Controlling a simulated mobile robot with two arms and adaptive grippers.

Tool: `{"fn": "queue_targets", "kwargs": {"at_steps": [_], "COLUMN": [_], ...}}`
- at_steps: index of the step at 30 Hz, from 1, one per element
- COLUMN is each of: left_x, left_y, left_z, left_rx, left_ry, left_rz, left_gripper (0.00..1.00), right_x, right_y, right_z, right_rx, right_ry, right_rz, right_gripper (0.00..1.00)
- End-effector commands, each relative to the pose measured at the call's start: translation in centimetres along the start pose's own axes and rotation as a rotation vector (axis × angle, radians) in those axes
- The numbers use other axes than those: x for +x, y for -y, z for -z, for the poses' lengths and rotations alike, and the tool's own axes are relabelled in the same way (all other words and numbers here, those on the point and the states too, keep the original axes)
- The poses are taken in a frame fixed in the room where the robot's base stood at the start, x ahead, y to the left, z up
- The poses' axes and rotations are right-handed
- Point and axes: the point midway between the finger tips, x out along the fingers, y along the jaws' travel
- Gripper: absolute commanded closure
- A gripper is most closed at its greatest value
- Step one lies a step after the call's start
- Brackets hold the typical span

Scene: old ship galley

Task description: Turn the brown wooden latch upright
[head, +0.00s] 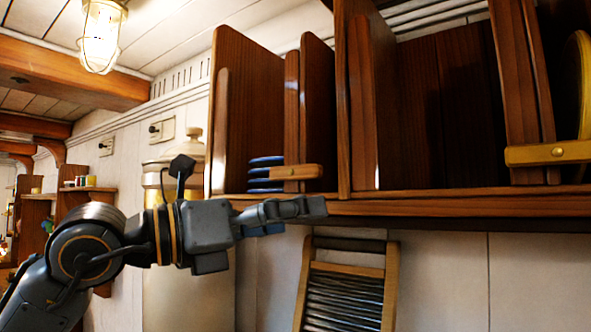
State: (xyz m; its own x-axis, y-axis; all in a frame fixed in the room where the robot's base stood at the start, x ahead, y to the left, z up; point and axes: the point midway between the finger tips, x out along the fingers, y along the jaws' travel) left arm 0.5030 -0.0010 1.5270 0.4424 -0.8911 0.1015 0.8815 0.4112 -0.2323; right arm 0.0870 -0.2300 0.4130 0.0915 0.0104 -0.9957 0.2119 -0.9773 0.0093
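A brown wooden latch (296,172) lies level across the front of a narrow rack slot, pinned by a round pivot to an upright post. Behind its left end, several blue plates (265,174) are stacked in the slot. My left gripper (315,207) comes in from the left and points right. Its fingertips are just below the latch, in front of the shelf edge, with a small gap seen between them and the latch. Its fingers overlap in this view, so the opening between them is hidden. My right gripper is not in view.
A yellow wooden latch (548,153) lies level at the right, in front of a yellow plate (582,85). The shelf edge (450,205) and dark uprights surround the slot. A washboard (346,285) hangs below, and a pale canister (188,165) stands behind my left arm.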

Motion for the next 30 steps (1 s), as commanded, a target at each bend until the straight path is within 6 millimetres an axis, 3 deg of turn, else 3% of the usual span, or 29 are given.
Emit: {"fn": "queue_targets", "kwargs": {"at_steps": [1,6,12,17,30], "left_x": [-0.8,-3.7,-5.3,-3.6,4.3], "left_y": [-0.3,-2.0,-2.7,-3.7,-7.8], "left_z": [-2.0,-6.5,-8.8,-9.1,-9.3], "left_rx": [0.077,0.214,0.254,0.252,0.253], "left_ry": [-0.018,-0.047,-0.044,-0.046,-0.047], "left_rz": [-0.094,-0.365,-0.491,-0.494,-0.492], "left_gripper": [0.0,0.0,0.0,0.0,0.0], "right_x": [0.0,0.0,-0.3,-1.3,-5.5], "right_y": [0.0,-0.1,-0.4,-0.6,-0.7], "right_z": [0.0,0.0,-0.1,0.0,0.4], "right_rx": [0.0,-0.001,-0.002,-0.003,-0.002], "right_ry": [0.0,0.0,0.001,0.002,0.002], "right_rz": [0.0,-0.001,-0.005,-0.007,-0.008], "right_gripper": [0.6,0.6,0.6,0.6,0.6]}}
